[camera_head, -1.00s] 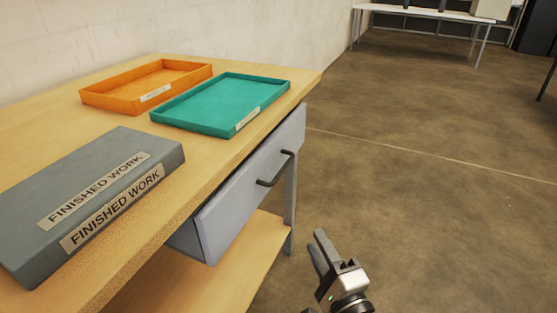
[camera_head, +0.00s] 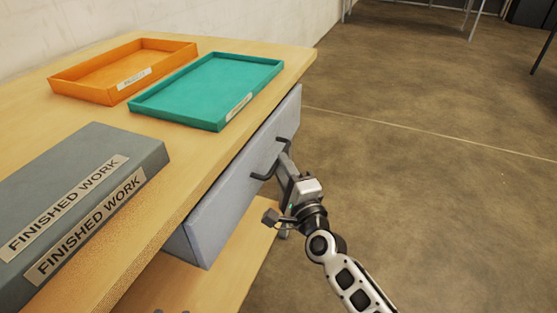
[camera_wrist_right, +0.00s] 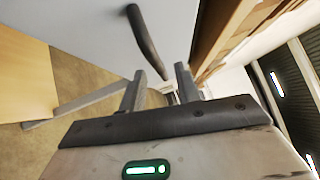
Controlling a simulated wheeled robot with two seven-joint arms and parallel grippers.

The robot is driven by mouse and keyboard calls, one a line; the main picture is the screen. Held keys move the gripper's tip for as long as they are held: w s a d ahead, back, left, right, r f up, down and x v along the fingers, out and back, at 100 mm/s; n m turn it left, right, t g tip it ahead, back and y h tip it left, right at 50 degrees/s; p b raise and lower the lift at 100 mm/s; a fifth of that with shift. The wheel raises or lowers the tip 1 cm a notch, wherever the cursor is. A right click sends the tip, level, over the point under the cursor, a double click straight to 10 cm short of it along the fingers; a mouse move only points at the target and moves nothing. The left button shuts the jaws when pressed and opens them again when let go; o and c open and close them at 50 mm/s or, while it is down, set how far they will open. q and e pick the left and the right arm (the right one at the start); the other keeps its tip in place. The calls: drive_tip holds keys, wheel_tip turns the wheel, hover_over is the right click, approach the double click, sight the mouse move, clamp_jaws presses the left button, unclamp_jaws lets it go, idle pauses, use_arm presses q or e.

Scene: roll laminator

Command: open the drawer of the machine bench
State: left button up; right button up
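The machine bench (camera_head: 150,215) has a grey drawer (camera_head: 225,205) under its wooden top, its front close beneath the top's edge. A dark bar handle (camera_head: 257,176) is on the drawer front; it also shows in the wrist view (camera_wrist_right: 147,42). My right gripper (camera_head: 284,158) is at the handle, partly covering it in the head view. In the wrist view its two fingers (camera_wrist_right: 161,88) are apart, with the handle's near end showing between or just beyond them. I cannot tell if they touch it. My left gripper is not recognisable in view.
On the bench top are a grey "FINISHED WORK" box (camera_head: 80,185), a teal tray (camera_head: 178,117) and an orange tray (camera_head: 83,92). A lower wooden shelf (camera_head: 225,275) is below the drawer. The floor (camera_head: 430,180) to the right is clear.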

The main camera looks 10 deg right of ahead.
drive_tip(key=x, duration=0.3)
drive_tip(key=shift+w, duration=0.2)
